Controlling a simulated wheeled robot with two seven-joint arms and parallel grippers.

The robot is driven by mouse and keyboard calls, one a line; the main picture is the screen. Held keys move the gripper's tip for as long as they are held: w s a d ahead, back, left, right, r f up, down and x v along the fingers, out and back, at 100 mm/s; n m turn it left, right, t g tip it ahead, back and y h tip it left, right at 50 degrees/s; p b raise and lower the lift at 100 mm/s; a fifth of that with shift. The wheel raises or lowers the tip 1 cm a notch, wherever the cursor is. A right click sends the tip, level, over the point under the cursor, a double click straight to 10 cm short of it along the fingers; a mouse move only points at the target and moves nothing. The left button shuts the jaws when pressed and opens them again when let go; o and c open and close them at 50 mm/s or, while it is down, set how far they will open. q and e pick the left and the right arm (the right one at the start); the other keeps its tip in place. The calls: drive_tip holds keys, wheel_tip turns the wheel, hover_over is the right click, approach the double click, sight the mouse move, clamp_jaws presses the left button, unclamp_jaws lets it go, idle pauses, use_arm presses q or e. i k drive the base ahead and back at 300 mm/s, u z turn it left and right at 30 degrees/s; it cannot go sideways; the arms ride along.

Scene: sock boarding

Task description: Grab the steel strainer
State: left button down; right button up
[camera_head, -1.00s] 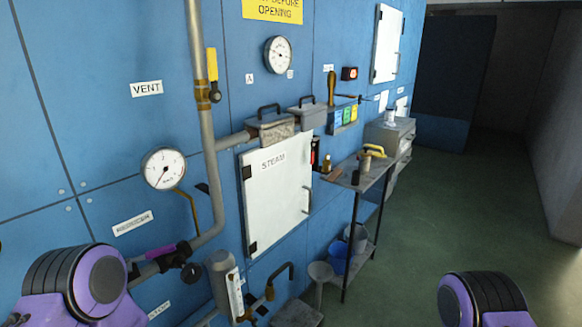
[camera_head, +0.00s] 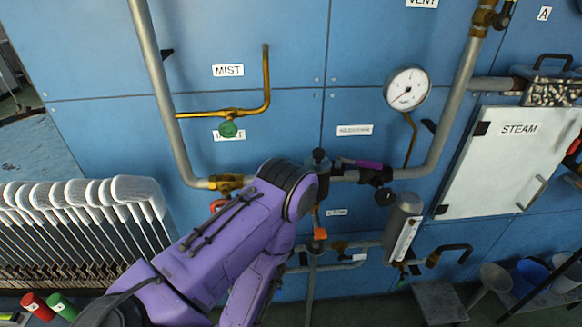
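I cannot pick out a steel strainer with certainty in the head view. A grey metal cylinder (camera_head: 404,222) with a white gauge strip is fitted to the pipework right of centre. A box with a speckled metal front (camera_head: 552,93) and a dark handle is on the wall at the upper right, partly cut off. My purple left arm reaches up from the lower left to the middle and bends down again. Neither gripper shows in the frame.
Blue wall panels carry pipes, a dial gauge (camera_head: 407,88) and a white STEAM door (camera_head: 510,160). A funnel (camera_head: 495,277) and blue bucket (camera_head: 530,275) are lower right.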

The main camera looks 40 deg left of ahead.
sight(318, 162)
drive_tip(key=u, duration=0.6)
drive_tip(key=k, duration=0.35)
drive_tip(key=u, duration=0.35)
drive_tip(key=i, duration=0.5)
drive_tip(key=u, duration=2.8)
drive_tip(key=k, duration=1.25)
drive_tip(key=z, duration=2.25)
